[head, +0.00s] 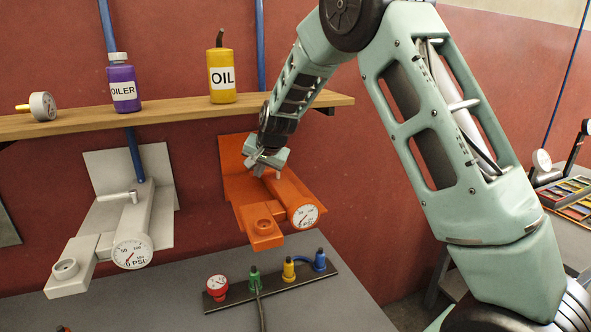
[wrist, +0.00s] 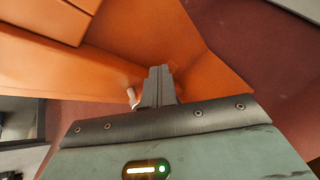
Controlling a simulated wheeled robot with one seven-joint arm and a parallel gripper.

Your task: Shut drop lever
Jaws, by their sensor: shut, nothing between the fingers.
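An orange fixture (head: 265,230) with a round PSI gauge (head: 304,216) is mounted on the red wall below the shelf. My gripper (head: 259,171) is at the upper part of this fixture, in front of its back plate. In the wrist view my gripper's fingers (wrist: 160,70) are together and empty, close to the orange surface (wrist: 120,45). A small pale, rod-like piece (wrist: 132,98) shows just left of the fingers; it may be the lever's end, and I cannot tell whether they touch. The rest of any lever on the orange fixture is hidden behind my gripper.
A similar white fixture (head: 105,235) with a lever (head: 118,197) and gauge hangs to the left. A wooden shelf (head: 180,116) above holds a purple bottle (head: 122,85) and a yellow oil can (head: 222,80). A manifold (head: 270,287) with coloured fittings lies on the grey table below.

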